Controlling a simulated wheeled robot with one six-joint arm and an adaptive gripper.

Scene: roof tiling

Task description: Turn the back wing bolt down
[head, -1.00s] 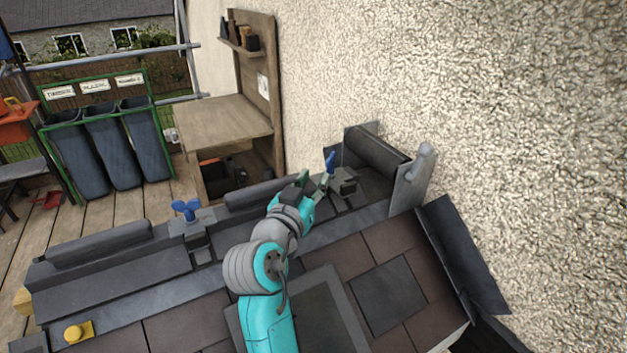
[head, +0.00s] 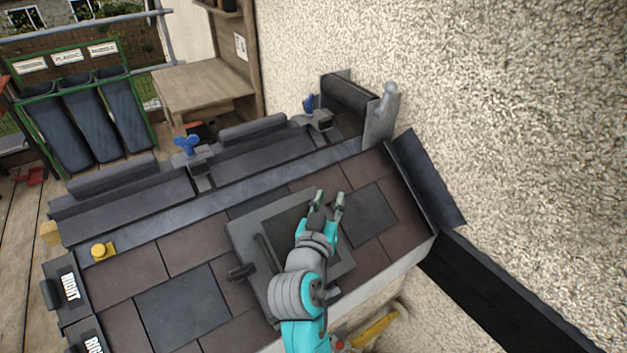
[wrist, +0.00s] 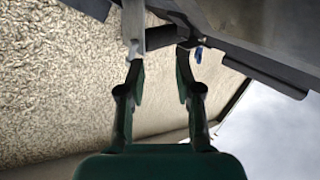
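Two blue wing bolts stand on grey clamps along the ridge. The far one (head: 308,103), by the rough wall, stands upright with its wings nearly edge-on in the head view. The nearer one (head: 186,145), to the left, shows its wings spread. A small blue piece, apparently a wing bolt (wrist: 198,55), shows beyond the right finger in the wrist view. My gripper (head: 329,196) is open and empty, over the dark framed panel on the slope, clear of both bolts. Its two fingers (wrist: 159,62) are apart in the wrist view.
A grey upright plate with a rounded knob (head: 389,92) stands at the ridge's wall end. The dark framed panel (head: 240,235) has a handle. A yellow knob (head: 99,250) sits at the left. A wooden bench (head: 205,88) and bins (head: 90,120) stand behind.

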